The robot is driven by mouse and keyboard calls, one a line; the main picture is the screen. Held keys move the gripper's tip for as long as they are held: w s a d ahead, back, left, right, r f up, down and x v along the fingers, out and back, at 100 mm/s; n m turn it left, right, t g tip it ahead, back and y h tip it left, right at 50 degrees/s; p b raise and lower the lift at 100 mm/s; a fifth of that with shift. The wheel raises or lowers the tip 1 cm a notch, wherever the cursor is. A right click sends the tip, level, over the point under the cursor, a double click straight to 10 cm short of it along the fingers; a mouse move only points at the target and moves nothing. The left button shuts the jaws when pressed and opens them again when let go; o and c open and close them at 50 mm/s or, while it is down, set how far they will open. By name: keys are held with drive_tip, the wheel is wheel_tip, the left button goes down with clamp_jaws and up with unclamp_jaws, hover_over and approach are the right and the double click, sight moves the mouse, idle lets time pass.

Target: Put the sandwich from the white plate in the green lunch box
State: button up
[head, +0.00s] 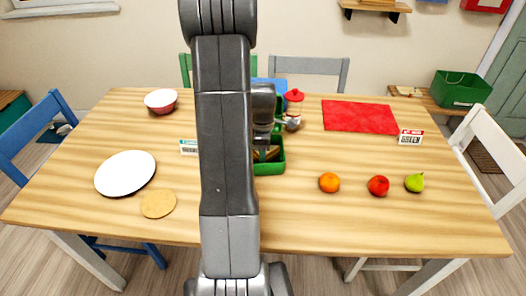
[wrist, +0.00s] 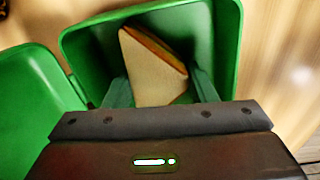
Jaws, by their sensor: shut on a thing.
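The green lunch box (head: 277,164) stands open on the table, partly hidden behind my arm in the head view. In the wrist view its tray (wrist: 222,22) lies below my gripper, with its lid (wrist: 35,95) at the left. The sandwich (wrist: 148,75), a pale triangular half with a brown crust edge, is between the fingers of my gripper (wrist: 155,88), inside the outline of the box. My gripper is shut on it. I cannot tell whether the sandwich touches the box floor. The white plate (head: 126,173) is empty at the left of the table.
A round tan coaster (head: 158,204) lies near the plate. An orange (head: 329,182), a red apple (head: 378,186) and a green pear (head: 414,182) sit to the right. A red mat (head: 360,116), a red-lidded jar (head: 294,101) and a bowl (head: 161,101) are farther back.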

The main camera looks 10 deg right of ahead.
drive_tip(key=shift+f, duration=0.15)
drive_tip(key=o, duration=0.6)
wheel_tip(320, 180, up, 12)
drive_tip(key=shift+r+p, duration=0.2)
drive_tip(key=shift+p, duration=0.25)
